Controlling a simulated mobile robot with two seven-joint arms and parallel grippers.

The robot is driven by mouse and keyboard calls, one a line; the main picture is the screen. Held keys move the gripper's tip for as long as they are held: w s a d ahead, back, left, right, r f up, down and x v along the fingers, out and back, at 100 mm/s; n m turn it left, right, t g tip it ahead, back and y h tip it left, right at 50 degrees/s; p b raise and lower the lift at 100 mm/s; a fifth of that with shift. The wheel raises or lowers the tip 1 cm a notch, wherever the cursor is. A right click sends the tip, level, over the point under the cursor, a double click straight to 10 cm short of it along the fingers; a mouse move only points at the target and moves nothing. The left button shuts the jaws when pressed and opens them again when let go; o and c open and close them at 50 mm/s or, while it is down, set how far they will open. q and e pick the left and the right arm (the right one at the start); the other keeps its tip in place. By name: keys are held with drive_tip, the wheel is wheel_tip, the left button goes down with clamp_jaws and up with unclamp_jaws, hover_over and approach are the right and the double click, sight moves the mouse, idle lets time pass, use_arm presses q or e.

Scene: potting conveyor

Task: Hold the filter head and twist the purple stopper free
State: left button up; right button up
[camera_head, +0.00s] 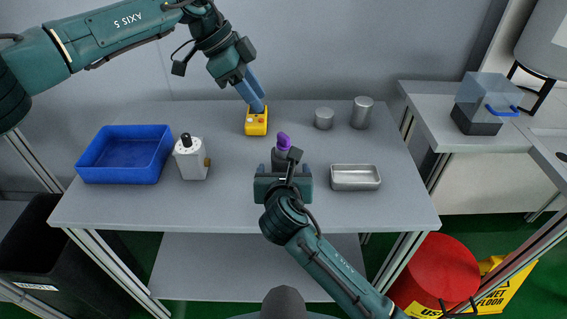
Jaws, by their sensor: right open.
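The purple stopper (283,140) sits on top of a dark grey body (279,158), which looks like the filter head, near the middle of the table. My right gripper (284,170) is open at the near side of this body, with one finger to each side in the picture. My wrist hides the body's lower part, and I cannot tell whether the fingers touch it. My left gripper (256,98) points down at the yellow box with buttons (257,125), away from the stopper. Its fingertips are at or just above the box; their gap is unclear.
A blue tray (124,177) and a white bottle with a black top (191,160) stand on the left. Two metal cylinders (324,118) (361,112) stand at the back right, and a metal dish (355,185) at the right. The table (225,215) is clear at front left.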

drive_tip(key=shift+x, duration=2.6)
drive_tip(key=shift+c, duration=0.4)
drive_tip(key=c, duration=1.2)
use_arm(q)
drive_tip(key=shift+d, duration=0.1)
drive_tip(key=shift+c, duration=0.6)
use_arm(e)
drive_tip(key=shift+f, duration=0.1)
use_arm(q)
drive_tip(key=m+t+y, duration=0.2)
drive_tip(key=m+y, duration=0.5)
drive_tip(key=m, duration=0.3)
approach(284, 135)
drive_tip(key=shift+x, duration=3.7)
